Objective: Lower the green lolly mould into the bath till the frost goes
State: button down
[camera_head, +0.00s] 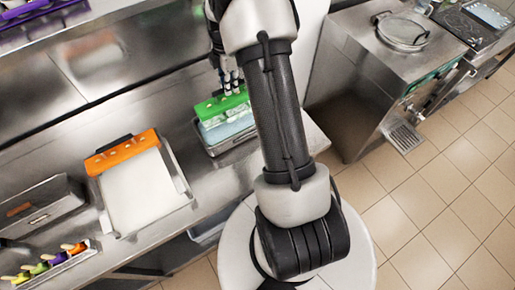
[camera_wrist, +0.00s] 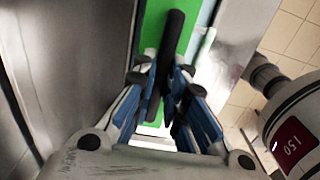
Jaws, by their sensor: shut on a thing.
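The green lolly mould (camera_head: 217,107) is at the metal bath (camera_head: 214,150), which holds pale blue liquid (camera_head: 238,127). Its green top shows above the liquid; I cannot tell how deep its lower part is. My gripper (camera_head: 231,90) is above the mould, partly hidden by my arm. In the wrist view my gripper (camera_wrist: 160,75) is shut on the mould's black handle (camera_wrist: 171,40), with the green top (camera_wrist: 155,30) beyond it.
An orange mould (camera_head: 121,151) lies at the back of a white tray (camera_head: 143,196) left of the bath. Several coloured lollies (camera_head: 50,262) sit front left beside a metal box (camera_head: 40,205). A batch freezer (camera_head: 372,60) stands right, across tiled floor.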

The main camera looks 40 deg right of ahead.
aim_at(231, 96)
jog(key=shift+f+b, duration=2.8)
jog(key=shift+f, duration=1.55)
dwell(3.7)
